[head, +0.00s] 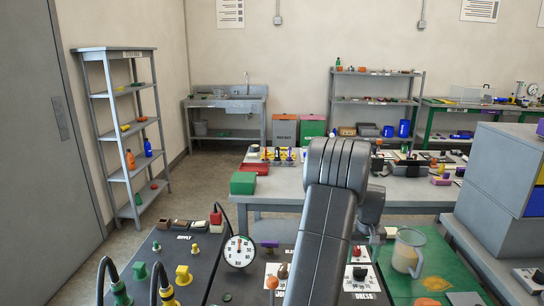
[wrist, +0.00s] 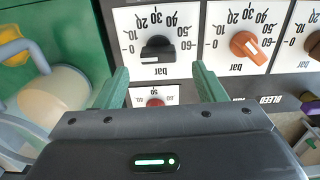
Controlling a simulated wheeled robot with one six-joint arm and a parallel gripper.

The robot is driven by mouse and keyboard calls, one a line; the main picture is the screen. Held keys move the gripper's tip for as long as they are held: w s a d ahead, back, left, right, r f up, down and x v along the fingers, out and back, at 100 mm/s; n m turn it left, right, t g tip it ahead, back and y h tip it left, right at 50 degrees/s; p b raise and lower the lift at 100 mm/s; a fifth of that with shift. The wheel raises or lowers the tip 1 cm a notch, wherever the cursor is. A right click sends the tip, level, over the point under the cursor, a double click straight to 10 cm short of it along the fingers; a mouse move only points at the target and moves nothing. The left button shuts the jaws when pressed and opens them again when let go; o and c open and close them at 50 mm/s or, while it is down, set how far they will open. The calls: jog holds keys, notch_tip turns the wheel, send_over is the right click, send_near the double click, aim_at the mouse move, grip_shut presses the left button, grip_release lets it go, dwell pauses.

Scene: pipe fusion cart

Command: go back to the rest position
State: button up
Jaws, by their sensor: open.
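My gripper (wrist: 160,76) is open in the wrist view, its two green fingers apart with nothing between them. It hangs over a panel of dials. A black knob (wrist: 158,50) on a white scale plate lies just beyond the fingertips, and I cannot tell whether they touch the panel. An orange knob (wrist: 247,46) is to its right. A small red part (wrist: 155,102) on a white plate shows between the fingers. In the head view my raised arm fills the middle and hides most of the gripper.
A clear jug (head: 408,251) stands on a green mat (head: 445,268) right of my arm; it also shows in the wrist view (wrist: 62,97). A round gauge (head: 239,250) and black hoses are at left. A grey cabinet (head: 492,185) stands at right. Floor is clear at left.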

aim_at(360, 268)
notch_tip(360, 268, down, 5)
jog(key=shift+s+f, duration=0.1)
jog(key=shift+f, duration=0.05)
jog(key=shift+r+m+p, duration=0.2)
jog(key=shift+m+p, duration=0.1)
jog(key=shift+m, duration=0.2)
jog(key=m+p, duration=0.1)
jog(key=m, duration=0.4)
jog(key=shift+m+p, duration=0.3)
jog(key=m+p, duration=0.2)
jog(key=m, duration=0.2)
jog(key=shift+r, duration=0.1)
jog(key=m+p, duration=0.2)
jog(key=m, duration=0.1)
jog(key=shift+m, duration=0.3)
jog(key=shift+r, duration=0.95)
